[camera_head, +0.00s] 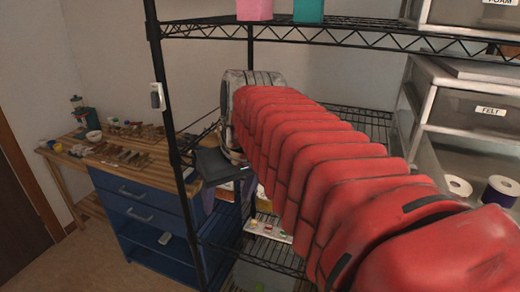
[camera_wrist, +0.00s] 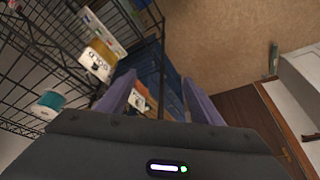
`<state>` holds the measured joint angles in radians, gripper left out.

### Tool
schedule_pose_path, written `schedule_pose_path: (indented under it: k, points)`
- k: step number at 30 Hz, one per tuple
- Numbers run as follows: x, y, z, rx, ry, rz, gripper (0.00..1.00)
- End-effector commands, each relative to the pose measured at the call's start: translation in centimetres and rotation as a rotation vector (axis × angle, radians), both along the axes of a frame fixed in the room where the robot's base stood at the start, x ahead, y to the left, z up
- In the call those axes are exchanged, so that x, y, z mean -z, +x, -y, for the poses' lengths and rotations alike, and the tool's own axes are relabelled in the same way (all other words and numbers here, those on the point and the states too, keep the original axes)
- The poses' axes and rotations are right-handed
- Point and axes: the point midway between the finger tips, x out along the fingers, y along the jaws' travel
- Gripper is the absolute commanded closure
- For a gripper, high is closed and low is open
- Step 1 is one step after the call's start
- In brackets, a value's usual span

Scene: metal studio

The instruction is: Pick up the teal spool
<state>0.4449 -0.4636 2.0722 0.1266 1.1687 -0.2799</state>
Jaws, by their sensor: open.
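The teal spool (camera_wrist: 48,104) shows at the left of the wrist view, with a white end, on or against the black wire shelving. My gripper (camera_wrist: 160,92) is open and empty, its two purple fingers spread apart. The spool lies to the left of the fingers, outside the gap between them. In the head view my gripper (camera_head: 222,182) is at the end of my red arm by the rack's front post. I cannot make out the teal spool in the head view; my arm covers much of the rack there.
A black wire rack (camera_head: 163,105) stands close to my gripper. Boxes, one labelled GOLD (camera_wrist: 97,66), show in the wrist view. A pink container (camera_head: 254,9) and a teal container (camera_head: 308,11) sit on the top shelf. A blue-drawered workbench (camera_head: 140,195) stands at left.

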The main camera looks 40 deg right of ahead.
Motion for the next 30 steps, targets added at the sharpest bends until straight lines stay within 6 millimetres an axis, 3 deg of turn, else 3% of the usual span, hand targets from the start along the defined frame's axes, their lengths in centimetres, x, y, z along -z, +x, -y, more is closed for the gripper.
schedule_pose_path:
  k: [8,15,18,22,30]
  points:
    - [-4.4,0.6,8.0,0.089,0.03,-0.017,0.4]
    - [-9.9,0.2,16.5,0.262,-0.049,0.117,0.4]
    - [-11.3,-0.2,18.6,0.306,-0.074,0.151,0.4]
    - [-12.0,-0.4,19.6,0.328,-0.087,0.168,0.4]
    - [-12.0,-0.3,19.5,0.323,-0.087,0.169,0.4]
